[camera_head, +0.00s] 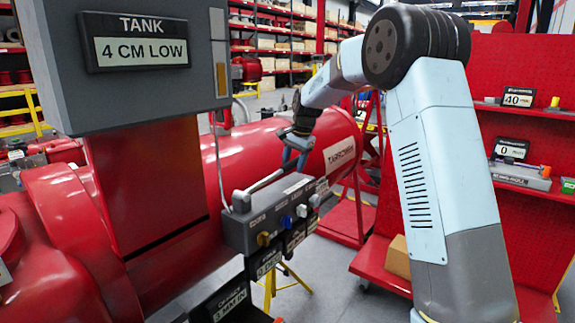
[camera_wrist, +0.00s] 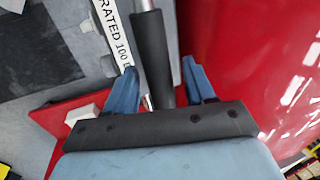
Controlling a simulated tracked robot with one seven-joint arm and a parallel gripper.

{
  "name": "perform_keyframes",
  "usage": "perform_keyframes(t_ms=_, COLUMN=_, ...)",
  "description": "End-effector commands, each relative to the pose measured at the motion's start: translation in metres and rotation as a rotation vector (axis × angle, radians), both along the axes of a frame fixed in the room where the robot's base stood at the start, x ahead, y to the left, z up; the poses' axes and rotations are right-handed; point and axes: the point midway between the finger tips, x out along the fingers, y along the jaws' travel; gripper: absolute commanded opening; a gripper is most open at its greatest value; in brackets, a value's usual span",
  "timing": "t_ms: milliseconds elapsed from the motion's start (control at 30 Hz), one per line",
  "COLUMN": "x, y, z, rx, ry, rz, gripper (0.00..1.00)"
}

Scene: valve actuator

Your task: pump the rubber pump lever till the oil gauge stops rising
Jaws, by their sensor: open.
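The pump lever shows in the wrist view as a metal rod with a black rubber grip (camera_wrist: 153,55). In the head view its bare rod (camera_head: 265,182) slopes up to the right above a grey valve block (camera_head: 270,222). My gripper (camera_wrist: 157,66) is open, with one blue finger on each side of the rubber grip and visible gaps to it. The tank sign (camera_head: 138,42) reads "4 CM LOW". A narrow amber strip (camera_head: 221,80) sits on the grey tank's right edge.
A red cylinder (camera_head: 235,160) lies behind the valve block. Several coloured knobs (camera_head: 285,222) are on the block's front. A lower sign (camera_head: 232,302) reads "3 MM IN". A red shelf rack (camera_head: 530,140) with readouts stands to the right.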

Motion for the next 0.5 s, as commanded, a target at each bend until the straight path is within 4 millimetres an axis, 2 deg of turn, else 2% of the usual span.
perform_keyframes(t_ms=500, x=-0.015, y=-0.018, z=0.093, rx=0.001, ry=-0.005, rz=0.0, gripper=0.54)
